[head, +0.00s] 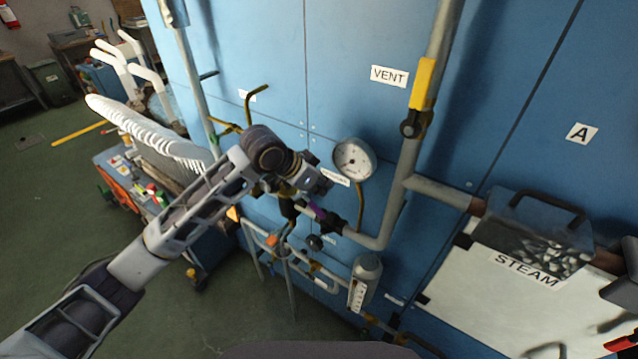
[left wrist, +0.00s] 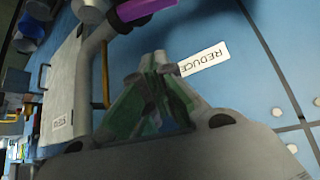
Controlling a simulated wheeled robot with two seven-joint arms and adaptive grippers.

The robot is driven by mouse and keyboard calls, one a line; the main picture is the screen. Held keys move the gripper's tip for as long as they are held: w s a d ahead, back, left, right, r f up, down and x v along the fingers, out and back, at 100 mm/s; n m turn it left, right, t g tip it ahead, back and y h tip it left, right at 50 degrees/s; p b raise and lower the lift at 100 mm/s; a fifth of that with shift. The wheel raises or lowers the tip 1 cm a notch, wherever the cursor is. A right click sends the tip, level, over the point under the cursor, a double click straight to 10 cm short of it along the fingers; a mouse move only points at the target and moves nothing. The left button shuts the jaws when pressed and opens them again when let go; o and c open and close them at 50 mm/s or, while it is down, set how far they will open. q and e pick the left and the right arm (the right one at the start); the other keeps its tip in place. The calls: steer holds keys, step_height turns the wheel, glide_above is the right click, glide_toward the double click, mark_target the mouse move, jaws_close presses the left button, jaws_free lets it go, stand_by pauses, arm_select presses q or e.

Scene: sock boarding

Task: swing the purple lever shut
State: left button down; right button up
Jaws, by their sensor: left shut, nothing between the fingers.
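The purple lever (head: 317,211) is on the pipework below the round gauge, beside a black fitting, and my arm partly covers the area around it. It also shows as a purple bar (left wrist: 146,9) at the top of the left wrist view, cut by the frame edge. My left gripper (head: 322,186) is near the lever, just above it in the head view. Its fingers (left wrist: 158,60) are together and empty, close to the REDUCE label (left wrist: 203,58). The purple bar appears apart from the fingers.
The round gauge (head: 354,160) and grey pipe (head: 398,205) stand right of the gripper. A yellow lever (head: 422,84) is higher up. A STEAM cover (head: 520,300) projects at lower right. A cart (head: 125,175) and white sock forms stand at left.

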arm_select(q)
steer(key=p+x, duration=0.1)
steer(key=x, duration=0.5)
steer(key=shift+w+d+f, duration=0.1)
steer(key=shift+d+f, duration=0.1)
steer(key=shift+f, duration=0.05)
steer(key=shift+w+d+f, duration=0.1)
steer(key=shift+f, duration=0.25)
steer(key=shift+s+a+p, duration=0.45)
steer(key=shift+s+a, duration=0.1)
steer(key=shift+a, duration=0.2)
steer(key=shift+s+a+p, duration=0.4)
steer(key=shift+s+a, duration=0.15)
steer(key=shift+a, duration=0.25)
arm_select(e)
steer(key=shift+r, duration=1.35)
